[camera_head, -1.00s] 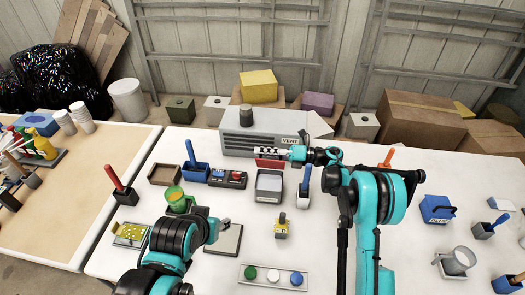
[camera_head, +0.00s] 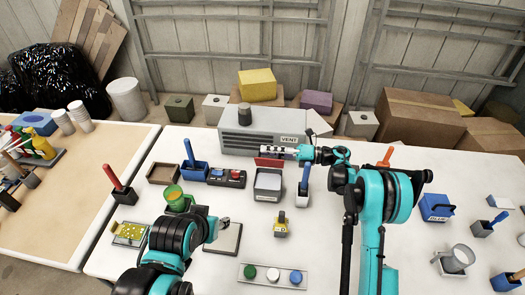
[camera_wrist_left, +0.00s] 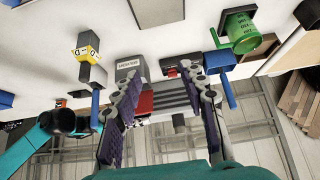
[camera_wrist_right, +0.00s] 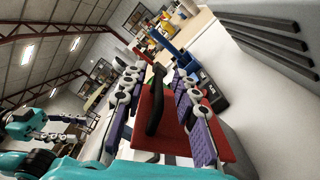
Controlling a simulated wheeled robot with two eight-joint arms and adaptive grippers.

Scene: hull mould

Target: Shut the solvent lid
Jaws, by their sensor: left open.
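The solvent container (camera_head: 268,182) is a grey box near the middle of the white table; it also shows in the left wrist view (camera_wrist_left: 130,64). Its red lid (camera_head: 267,162) stands raised at the box's back edge. In the right wrist view the red lid (camera_wrist_right: 178,135) has a black handle (camera_wrist_right: 155,100). My right gripper (camera_head: 272,149) is at the lid's top; its fingers (camera_wrist_right: 158,105) are apart, one on each side of the handle, contact unclear. My left gripper (camera_wrist_left: 163,105) is open and empty, low over the table front-left of the box.
A grey vent unit (camera_head: 262,130) stands close behind the lid. A holder with a blue-handled tool (camera_head: 304,185) is just right of the box, and a red-buttoned panel (camera_head: 227,177) is to its left.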

